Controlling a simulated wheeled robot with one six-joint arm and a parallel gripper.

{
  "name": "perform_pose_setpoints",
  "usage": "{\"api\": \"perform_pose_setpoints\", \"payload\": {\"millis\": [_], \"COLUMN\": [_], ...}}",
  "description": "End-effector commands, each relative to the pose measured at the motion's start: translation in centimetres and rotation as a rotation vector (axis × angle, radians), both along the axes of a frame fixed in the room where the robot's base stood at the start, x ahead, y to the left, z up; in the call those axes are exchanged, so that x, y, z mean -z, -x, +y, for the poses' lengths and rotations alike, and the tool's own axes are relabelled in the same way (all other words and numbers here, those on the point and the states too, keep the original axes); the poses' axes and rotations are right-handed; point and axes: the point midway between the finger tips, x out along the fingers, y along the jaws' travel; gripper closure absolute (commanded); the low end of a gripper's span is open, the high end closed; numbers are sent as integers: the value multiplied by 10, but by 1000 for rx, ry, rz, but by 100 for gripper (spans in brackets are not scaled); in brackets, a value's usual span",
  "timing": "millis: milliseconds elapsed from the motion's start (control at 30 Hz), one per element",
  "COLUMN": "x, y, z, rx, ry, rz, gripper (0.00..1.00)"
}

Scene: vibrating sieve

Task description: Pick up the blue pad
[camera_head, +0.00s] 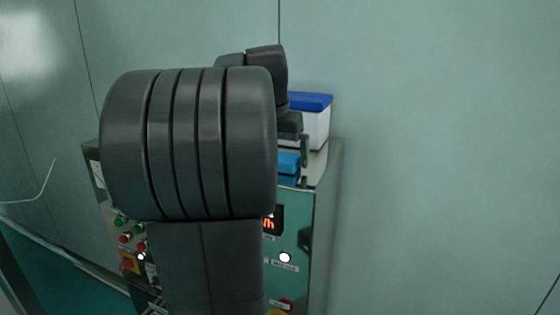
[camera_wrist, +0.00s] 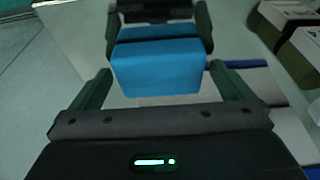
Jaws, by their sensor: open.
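The blue pad (camera_wrist: 157,68) is a bright blue block in the upper middle of the wrist view, lying ahead of my gripper (camera_wrist: 160,80). The two dark fingers are spread apart, one on each side of the pad's near part, with gaps between. A darker blue strip and a black part show at the pad's far end. In the head view a small part of the blue pad (camera_head: 289,162) shows on top of the cabinet, beside my gripper (camera_head: 304,150). My dark arm hides most of the rest there.
A white box with a blue lid (camera_head: 310,101) stands behind the pad on the green cabinet (camera_head: 322,170). The cabinet's front has buttons, a red display (camera_head: 270,223) and labels. In the wrist view, white and dark-green boxes (camera_wrist: 291,38) lie at upper right.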

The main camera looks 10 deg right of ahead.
Motion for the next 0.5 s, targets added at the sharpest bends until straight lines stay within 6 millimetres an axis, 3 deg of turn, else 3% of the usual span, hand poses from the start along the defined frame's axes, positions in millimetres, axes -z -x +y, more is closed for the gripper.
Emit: {"api": "perform_pose_setpoints", "payload": {"millis": [200,400,500], "x": [1,1,1], "y": [0,0,0], "z": [0,0,0], "rx": [0,0,0], "ry": [0,0,1], "rz": [0,0,-1], "gripper": [0,39,41]}}
